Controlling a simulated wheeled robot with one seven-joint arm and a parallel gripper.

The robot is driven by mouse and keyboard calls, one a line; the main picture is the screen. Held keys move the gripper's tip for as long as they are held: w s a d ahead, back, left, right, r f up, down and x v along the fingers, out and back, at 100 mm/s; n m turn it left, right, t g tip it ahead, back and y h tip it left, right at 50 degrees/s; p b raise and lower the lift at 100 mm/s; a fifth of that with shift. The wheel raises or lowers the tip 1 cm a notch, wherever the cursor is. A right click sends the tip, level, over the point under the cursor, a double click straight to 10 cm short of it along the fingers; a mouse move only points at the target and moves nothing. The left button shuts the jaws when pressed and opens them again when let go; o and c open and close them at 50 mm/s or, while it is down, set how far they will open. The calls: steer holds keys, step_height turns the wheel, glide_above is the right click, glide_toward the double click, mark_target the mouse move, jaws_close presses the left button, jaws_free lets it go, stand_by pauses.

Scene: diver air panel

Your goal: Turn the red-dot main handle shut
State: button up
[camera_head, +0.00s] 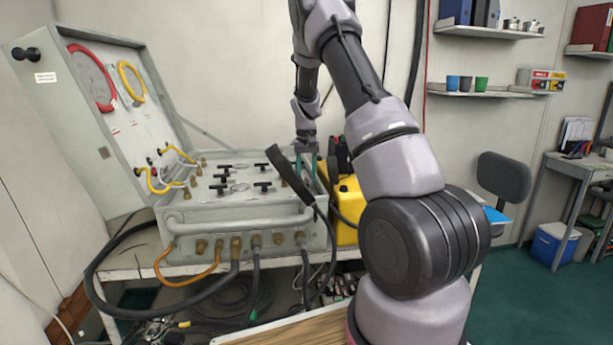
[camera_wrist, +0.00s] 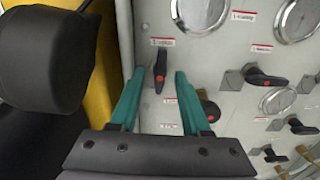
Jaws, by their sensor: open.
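In the wrist view my gripper (camera_wrist: 160,74) is open, with its two teal fingers pointing at the panel face. A black lever handle with a red dot (camera_wrist: 160,66) stands upright in the picture between the fingertips; I cannot tell whether either finger touches it. A second black handle with a red mark (camera_wrist: 268,78) lies sideways to the right. A third (camera_wrist: 208,106) is partly hidden behind the right finger. The labels are too blurred to read. In the head view my gripper (camera_head: 306,158) is over the right end of the air panel (camera_head: 205,202).
Round gauges (camera_wrist: 202,12) sit above the handles. A thick black grip (camera_wrist: 42,58) is close to the left finger; it also shows slanting in the head view (camera_head: 288,176). A yellow container (camera_head: 347,205) stands right of the panel. Hoses (camera_head: 110,290) hang in front.

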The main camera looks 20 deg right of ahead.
jaws_close()
steer(key=shift+m, duration=0.3)
steer(key=m, duration=1.2)
steer(key=shift+w, duration=0.1)
steer(key=m, duration=0.4)
steer(key=shift+m, duration=0.3)
steer(key=shift+r, duration=0.1)
